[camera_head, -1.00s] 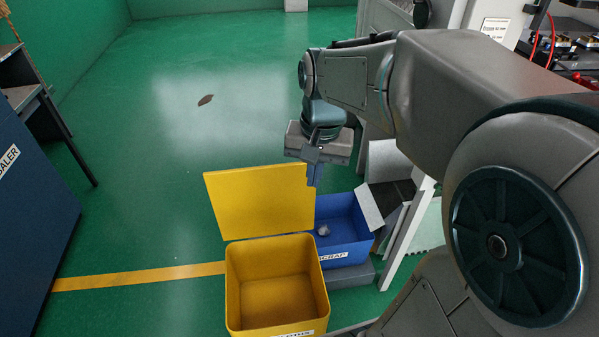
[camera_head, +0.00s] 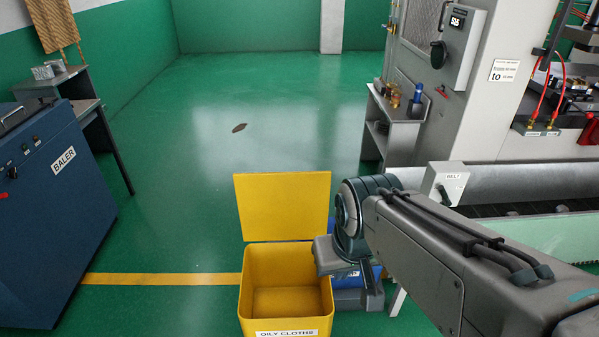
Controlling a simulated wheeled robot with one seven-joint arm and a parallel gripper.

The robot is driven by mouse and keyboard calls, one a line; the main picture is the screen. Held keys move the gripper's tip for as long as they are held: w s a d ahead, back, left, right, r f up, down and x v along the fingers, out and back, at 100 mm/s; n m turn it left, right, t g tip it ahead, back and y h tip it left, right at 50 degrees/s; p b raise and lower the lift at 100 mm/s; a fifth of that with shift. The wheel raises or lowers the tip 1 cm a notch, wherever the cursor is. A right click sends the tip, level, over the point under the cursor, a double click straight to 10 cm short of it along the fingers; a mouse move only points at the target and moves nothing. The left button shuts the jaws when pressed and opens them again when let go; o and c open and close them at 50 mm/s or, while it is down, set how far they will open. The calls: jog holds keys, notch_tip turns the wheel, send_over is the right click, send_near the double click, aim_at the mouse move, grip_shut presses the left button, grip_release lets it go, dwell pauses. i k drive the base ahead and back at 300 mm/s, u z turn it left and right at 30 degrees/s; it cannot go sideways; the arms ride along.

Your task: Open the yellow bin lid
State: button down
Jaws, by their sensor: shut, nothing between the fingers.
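The yellow bin (camera_head: 286,250), labelled "OILY CLOTHS", stands on the floor at the lower middle. Its yellow lid (camera_head: 283,207) stands raised at the back edge, and the bin's mouth is uncovered. The inside looks empty. My gripper (camera_head: 326,256) is at the bin's right rim, partly hidden behind my wrist. It is shut and holds nothing. Its fingertips are hard to make out, and I cannot tell whether it touches the bin.
A blue bin (camera_head: 352,280) sits right of the yellow one, mostly hidden by my arm. A belt conveyor (camera_head: 480,185) and a grey machine (camera_head: 425,60) stand at the right. A blue baler (camera_head: 50,210) stands at the left.

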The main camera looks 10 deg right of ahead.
aim_at(282, 205)
jog(key=u, duration=0.75)
jog(key=k, duration=0.55)
jog(key=z, duration=1)
jog(key=i, duration=1)
